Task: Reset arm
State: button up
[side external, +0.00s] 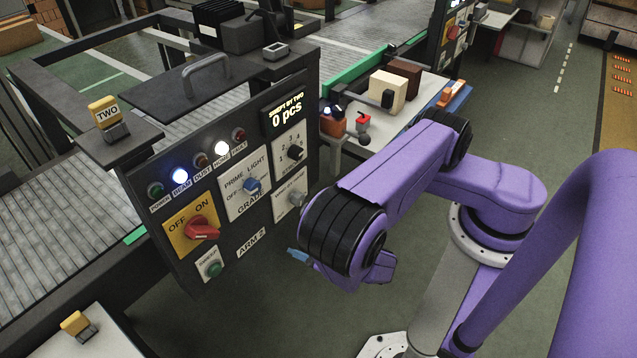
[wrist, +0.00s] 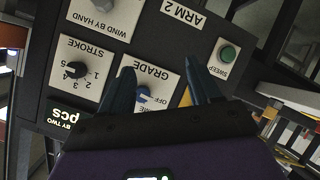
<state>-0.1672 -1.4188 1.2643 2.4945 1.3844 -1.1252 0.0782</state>
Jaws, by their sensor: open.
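My gripper (wrist: 162,84) is open and empty in the wrist view, its two dark blue fingers apart in front of the control panel. In the side view my gripper (side external: 299,256) shows only as a small blue tip beside the panel's lower right, mostly hidden by my purple wrist. The dark control panel (side external: 228,230) carries an "ARM 2" label (side external: 254,244), which also shows upside down in the wrist view (wrist: 182,13). A blue knob (side external: 252,185) sits on the "GRADE" plate, and it shows between my fingers in the wrist view (wrist: 143,93).
The panel also has a red OFF/ON handle (side external: 202,229), a green button (side external: 213,269), a black stroke knob (side external: 295,152) and a grey knob (side external: 297,198). Its display (side external: 286,112) reads "0 pcs". A bench with boxes (side external: 392,90) stands behind my arm. Open floor lies below the panel.

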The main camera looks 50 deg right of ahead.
jog(key=s+a+r+n+g+y, duration=0.1)
jog(key=s+a+r+g+y, duration=0.4)
jog(key=s+g, duration=0.6)
jog(key=s+d+r+n+h, duration=0.1)
jog(key=d+r+n, duration=0.2)
jog(key=d+r, duration=0.4)
jog(key=s+d+r+n+g+h, duration=0.1)
jog(key=s+d+r+n+h, duration=0.1)
jog(key=d+r, duration=0.6)
jog(key=shift+r+n, duration=0.4)
jog(key=shift+r, duration=0.25)
jog(key=shift+s, duration=0.1)
